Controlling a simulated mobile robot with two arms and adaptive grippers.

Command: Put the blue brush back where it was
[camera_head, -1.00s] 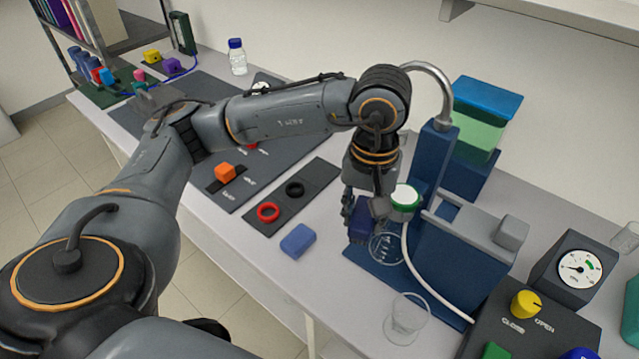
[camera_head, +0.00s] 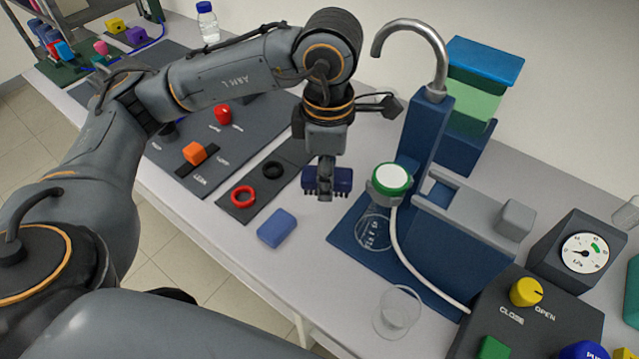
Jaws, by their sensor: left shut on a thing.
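The dark blue brush (camera_head: 340,181) hangs level with its bristles downward, above the white table between the black ring and the rig. My left gripper (camera_head: 325,172) is shut on it from above; the fingers hide part of its middle. A blue block (camera_head: 277,228) lies on the table below and to the left of the brush, apart from it. My right gripper is out of view.
A dark strip with a red ring (camera_head: 243,196) and a black ring (camera_head: 272,170) lies left. The blue rig (camera_head: 426,150) with a glass flask (camera_head: 374,231) stands right. A clear beaker (camera_head: 399,311) is in front. Bare table (camera_head: 318,243) lies between.

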